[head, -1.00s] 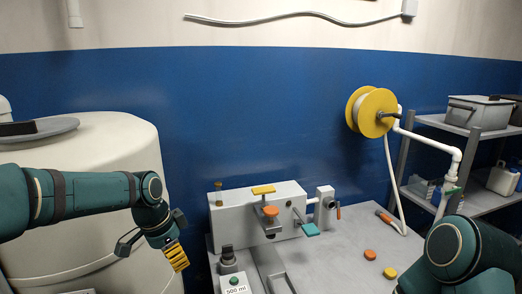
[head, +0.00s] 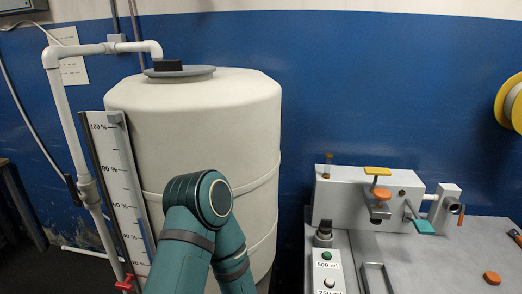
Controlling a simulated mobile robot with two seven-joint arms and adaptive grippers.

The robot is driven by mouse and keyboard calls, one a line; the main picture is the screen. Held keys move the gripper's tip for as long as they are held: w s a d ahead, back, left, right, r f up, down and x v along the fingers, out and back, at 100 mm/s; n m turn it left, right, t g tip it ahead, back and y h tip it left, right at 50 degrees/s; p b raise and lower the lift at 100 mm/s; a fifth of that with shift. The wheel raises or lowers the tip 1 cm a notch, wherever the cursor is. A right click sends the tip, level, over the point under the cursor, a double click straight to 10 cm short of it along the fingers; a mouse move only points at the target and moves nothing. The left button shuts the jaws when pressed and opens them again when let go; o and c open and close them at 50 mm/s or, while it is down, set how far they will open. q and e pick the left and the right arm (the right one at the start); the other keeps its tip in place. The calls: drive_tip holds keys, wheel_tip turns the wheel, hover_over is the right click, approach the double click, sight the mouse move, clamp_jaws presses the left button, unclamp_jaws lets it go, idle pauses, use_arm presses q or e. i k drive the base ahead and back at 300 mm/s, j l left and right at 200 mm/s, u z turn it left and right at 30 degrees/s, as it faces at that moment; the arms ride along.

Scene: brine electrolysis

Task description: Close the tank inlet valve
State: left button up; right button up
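The white tank (head: 205,120) stands left of centre with a grey lid (head: 180,73) on top. A white pipe (head: 62,105) runs down its left side and bends over toward the lid. A collar fitting (head: 88,192) with a dark lever (head: 72,189) sits on the pipe. A red handle (head: 126,284) shows low on the pipe at the bottom edge. I cannot tell from the frame which of these is the inlet valve. My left arm is in front of the tank, but its gripper is below the frame. My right gripper is out of view.
A level scale (head: 118,165) marked in percent stands between pipe and tank. At right, a grey bench (head: 450,255) carries a white machine (head: 345,195) and a button box (head: 327,270). A yellow reel (head: 508,102) hangs at the right edge.

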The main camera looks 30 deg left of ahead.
sight(77, 202)
drive_tip(key=u, duration=2.15)
